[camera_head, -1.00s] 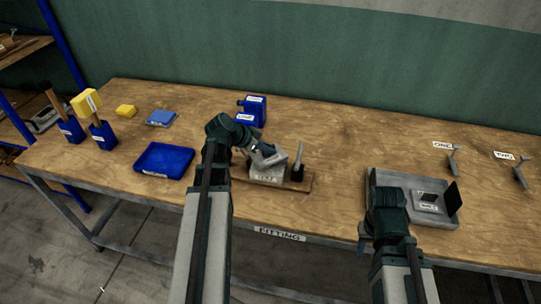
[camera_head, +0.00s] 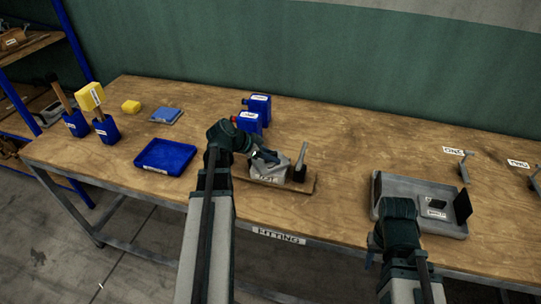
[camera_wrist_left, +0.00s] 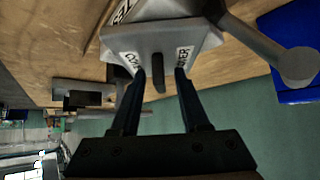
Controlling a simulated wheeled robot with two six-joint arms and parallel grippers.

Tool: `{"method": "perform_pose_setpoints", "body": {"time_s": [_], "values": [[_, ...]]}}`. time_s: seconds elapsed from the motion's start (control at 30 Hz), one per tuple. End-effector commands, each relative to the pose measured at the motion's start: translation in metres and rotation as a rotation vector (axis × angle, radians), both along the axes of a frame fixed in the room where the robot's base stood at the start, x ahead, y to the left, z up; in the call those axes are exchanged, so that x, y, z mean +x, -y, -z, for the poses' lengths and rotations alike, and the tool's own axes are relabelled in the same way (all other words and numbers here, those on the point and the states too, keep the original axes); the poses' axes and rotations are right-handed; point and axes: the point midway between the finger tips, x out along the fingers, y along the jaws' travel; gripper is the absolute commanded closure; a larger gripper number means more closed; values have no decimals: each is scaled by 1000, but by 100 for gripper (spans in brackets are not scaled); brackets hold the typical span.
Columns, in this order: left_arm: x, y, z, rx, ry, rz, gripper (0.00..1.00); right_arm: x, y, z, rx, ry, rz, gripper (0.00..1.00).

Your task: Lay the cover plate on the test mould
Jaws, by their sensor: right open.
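The grey cover plate (camera_wrist_left: 160,38), with white labels reading partly COVER, is at the tips of my left gripper (camera_wrist_left: 160,88) in the left wrist view. Its dark upright handle (camera_wrist_left: 158,78) stands between the two fingers, with a gap on each side. In the head view my left gripper (camera_head: 266,155) is over the grey labelled test mould (camera_head: 266,174) on a wooden board. I cannot tell whether plate and mould touch. My right arm's end (camera_head: 398,222) is by the table's front edge; its fingers are mostly hidden.
A lever in a dark base (camera_head: 301,164) stands just right of the mould. Blue bottles (camera_head: 249,121) are behind, a blue tray (camera_head: 165,156) is left. A grey tray (camera_head: 450,232) with a dark upright panel (camera_head: 463,205) is right. The back middle of the table is clear.

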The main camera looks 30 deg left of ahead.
Motion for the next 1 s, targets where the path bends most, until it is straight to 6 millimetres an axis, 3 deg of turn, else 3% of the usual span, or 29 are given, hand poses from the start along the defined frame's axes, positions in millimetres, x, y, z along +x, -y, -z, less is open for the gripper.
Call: {"method": "perform_pose_setpoints", "body": {"time_s": [0.33,0.7,1.0], "values": [[-2,-1,-7,0,0,-1,55,0,0,-7,0,0,0,58],[-43,-26,-60,1,-1,-3,55,0,0,-60,0,0,0,58],[-67,-41,-85,0,0,-1,55,0,0,-85,0,0,0,58]]}}
